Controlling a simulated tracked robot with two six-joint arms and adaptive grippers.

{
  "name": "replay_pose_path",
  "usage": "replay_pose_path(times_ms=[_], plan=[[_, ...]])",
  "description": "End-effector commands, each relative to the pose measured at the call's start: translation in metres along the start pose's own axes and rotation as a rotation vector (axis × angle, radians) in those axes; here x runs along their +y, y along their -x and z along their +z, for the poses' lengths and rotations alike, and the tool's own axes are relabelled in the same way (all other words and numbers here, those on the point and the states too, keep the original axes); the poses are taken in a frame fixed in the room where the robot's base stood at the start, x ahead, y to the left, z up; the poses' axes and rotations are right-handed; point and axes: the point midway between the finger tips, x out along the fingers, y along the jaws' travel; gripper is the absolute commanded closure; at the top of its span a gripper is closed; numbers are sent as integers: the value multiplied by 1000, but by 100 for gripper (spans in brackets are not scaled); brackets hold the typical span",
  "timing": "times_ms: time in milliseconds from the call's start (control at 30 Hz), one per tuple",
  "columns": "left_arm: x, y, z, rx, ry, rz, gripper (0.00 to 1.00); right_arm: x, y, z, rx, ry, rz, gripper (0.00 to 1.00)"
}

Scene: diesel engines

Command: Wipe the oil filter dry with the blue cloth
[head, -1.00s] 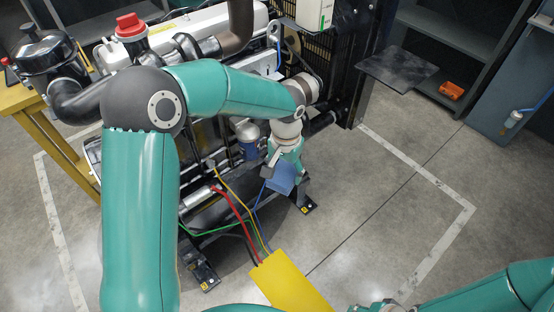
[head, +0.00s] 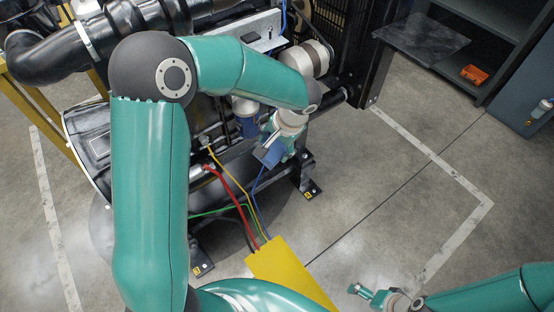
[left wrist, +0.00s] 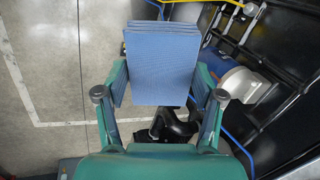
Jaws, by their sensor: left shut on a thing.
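The oil filter (head: 246,120) is a blue and white cylinder on the lower side of the engine in the head view. In the left wrist view a pale, rounded cylinder with blue beside it, likely the filter (left wrist: 240,84), shows at the right. My left gripper (head: 280,146) is shut on the folded blue cloth (head: 267,154). The cloth (left wrist: 163,65) stands out flat between its fingers in the left wrist view. The cloth is just right of and below the filter, apparently apart from it. My right gripper (head: 366,292) is low in the head view, far from both; its opening is unclear.
Red, yellow, green and blue cables run from the engine's lower side to a yellow panel (head: 287,272). An engine stand foot (head: 310,191) is below the left gripper. Floor at right is clear.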

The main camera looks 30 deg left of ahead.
Motion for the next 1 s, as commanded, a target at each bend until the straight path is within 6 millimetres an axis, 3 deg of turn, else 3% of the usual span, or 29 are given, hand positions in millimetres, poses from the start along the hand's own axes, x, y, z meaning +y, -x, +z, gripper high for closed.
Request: replay_pose_path(times_ms=[33,200,400,700,833,1000], plan=[[2,-35,1,4,-17,-63,60,13,-35,0,0,0,0,0],[-14,-82,-3,19,-54,-321,60,32,-90,-1,0,0,0,0],[-30,-123,-18,46,-79,-650,60,56,-154,-1,1,0,0,0],[-34,-156,-52,119,-119,-1063,60,89,-246,-2,1,0,0,0],[-30,-159,-64,160,-139,-1169,60,99,-274,-2,1,0,0,0],[-24,-156,-73,200,-160,-1241,60,106,-292,-2,1,0,0,0]])
